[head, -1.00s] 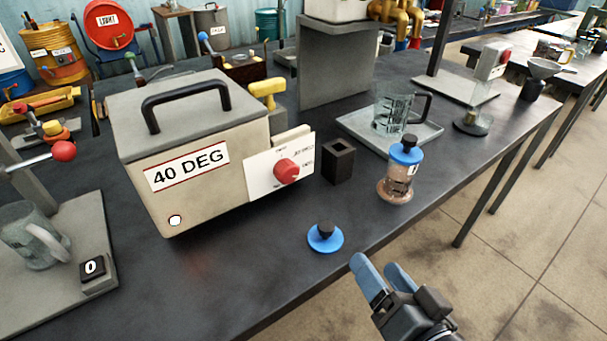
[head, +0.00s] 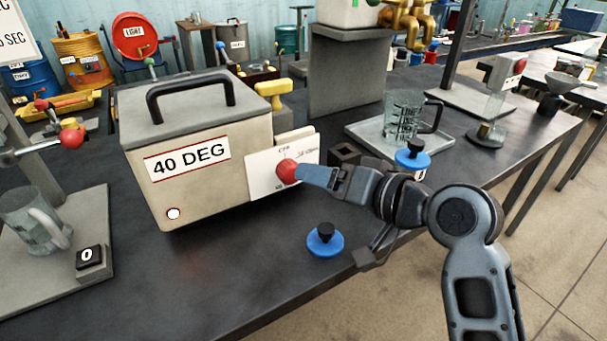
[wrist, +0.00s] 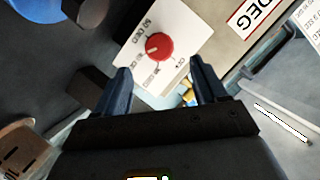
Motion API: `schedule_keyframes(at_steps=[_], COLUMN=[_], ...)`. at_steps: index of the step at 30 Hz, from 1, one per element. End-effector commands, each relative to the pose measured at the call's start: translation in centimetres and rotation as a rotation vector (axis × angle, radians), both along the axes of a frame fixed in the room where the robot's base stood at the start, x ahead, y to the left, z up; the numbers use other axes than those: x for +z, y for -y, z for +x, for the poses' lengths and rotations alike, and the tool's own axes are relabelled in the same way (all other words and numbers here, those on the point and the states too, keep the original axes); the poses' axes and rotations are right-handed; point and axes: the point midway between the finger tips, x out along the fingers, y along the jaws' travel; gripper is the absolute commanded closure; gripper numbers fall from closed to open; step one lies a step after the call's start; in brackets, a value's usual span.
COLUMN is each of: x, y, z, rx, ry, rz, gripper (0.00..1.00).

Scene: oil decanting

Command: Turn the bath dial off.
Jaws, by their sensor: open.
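The bath (head: 140,130) is a beige box with a black handle and a "40 DEG" label on its front. Its red dial (head: 288,172) sits on a white plate (head: 262,178) at the right side. In the wrist view the dial (wrist: 159,47) shows whole, with printed settings around it, and lies ahead of the fingers, between their lines. My gripper (head: 305,178) is at the dial's right in the head view, fingers pointing at it. In the wrist view my gripper (wrist: 162,82) is open with nothing between the fingers. I cannot tell whether a fingertip touches the dial.
A blue lid with a black knob (head: 325,240) lies on the table below my gripper. A small dark square holder (head: 345,155) and a blue-capped bottle (head: 412,155) stand close behind my arm. A glass jug (head: 403,115) stands on a tray.

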Motion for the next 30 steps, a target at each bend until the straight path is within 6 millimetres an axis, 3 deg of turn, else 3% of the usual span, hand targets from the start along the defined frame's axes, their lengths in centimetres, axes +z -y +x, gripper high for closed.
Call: schedule_keyframes(at_steps=[10, 22, 30], x=[-1.4, -1.7, -1.7], y=[-3.7, -4.3, -4.3], z=[3.1, 3.7, 3.7], rx=[0.001, -0.002, -0.002], ry=[0.0, 0.001, 0.001], rz=[-0.001, 0.0, 0.0], gripper=[0.29, 0.29, 0.52])
